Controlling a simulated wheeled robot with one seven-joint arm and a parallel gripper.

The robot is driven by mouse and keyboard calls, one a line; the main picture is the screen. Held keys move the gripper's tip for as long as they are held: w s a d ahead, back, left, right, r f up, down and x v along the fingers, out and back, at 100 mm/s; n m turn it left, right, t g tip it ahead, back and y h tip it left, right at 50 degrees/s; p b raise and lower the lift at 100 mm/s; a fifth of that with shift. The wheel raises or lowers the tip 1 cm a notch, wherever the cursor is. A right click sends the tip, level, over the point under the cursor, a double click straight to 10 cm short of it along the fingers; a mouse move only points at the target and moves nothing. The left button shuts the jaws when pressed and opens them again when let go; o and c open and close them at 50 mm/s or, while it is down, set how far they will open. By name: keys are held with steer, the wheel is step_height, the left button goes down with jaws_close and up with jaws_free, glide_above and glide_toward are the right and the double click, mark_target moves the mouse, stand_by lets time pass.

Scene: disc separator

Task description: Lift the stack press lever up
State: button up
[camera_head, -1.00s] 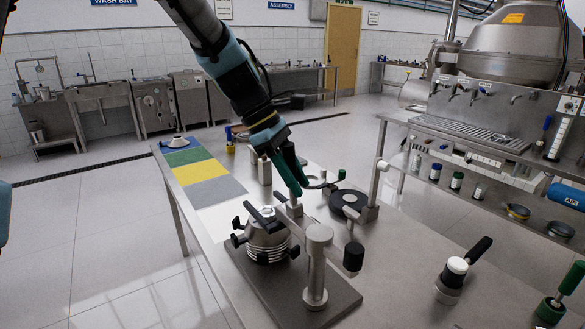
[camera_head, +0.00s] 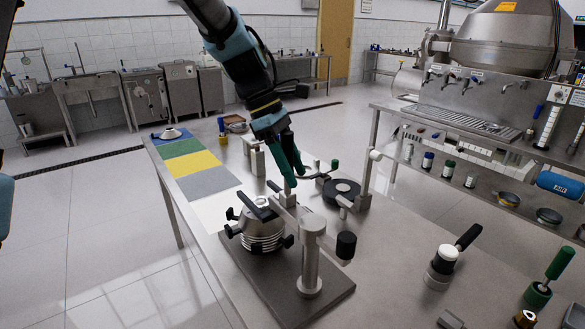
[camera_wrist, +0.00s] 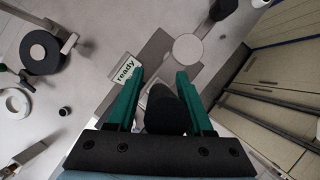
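The stack press stands on a dark base plate (camera_head: 330,292) on the steel table, with an upright post (camera_head: 311,258) and a grey bar across its top. A black knob (camera_head: 346,246) is on the bar's right end. A ribbed disc stack (camera_head: 263,238) with black clamp knobs sits beside the post. My gripper (camera_head: 299,172) hangs over the bar's far end. In the wrist view my green fingers (camera_wrist: 160,88) are spread around a dark rounded grip (camera_wrist: 165,112), apparently the lever's handle. I cannot tell whether they touch it. The round post top (camera_wrist: 187,47) shows beyond.
A "ready" label (camera_wrist: 124,70) lies near the left finger. A black ring (camera_head: 342,192) lies behind the press. A black-handled tool (camera_head: 442,262) and a green-handled one (camera_head: 537,296) stand to the right. Coloured mats (camera_head: 195,165) cover the table's left side.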

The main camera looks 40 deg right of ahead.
steer(key=shift+o, duration=0.6)
steer(key=b+v, duration=0.3)
steer(key=v, duration=0.8)
steer(key=shift+a+f, duration=0.1)
steer(key=shift+f, duration=0.05)
steer(key=w+a+f+m+t+b, duration=0.1)
steer(key=w+a+f+t, duration=0.1)
steer(key=w+a+f, duration=0.6)
steer(key=w+a+f+m+t+b, duration=0.15)
steer(key=a+f, duration=0.25)
steer(key=a, duration=0.9)
steer(key=s+a+f+m+t+y, duration=0.1)
steer(key=a+f, duration=0.3)
steer(key=a, duration=0.5)
steer(key=s+a+f+m+t+y, duration=0.1)
steer(key=a+f+m, duration=0.3)
steer(key=a, duration=0.6)
steer(key=shift+s+f, duration=0.3)
steer(key=shift+s, duration=0.35)
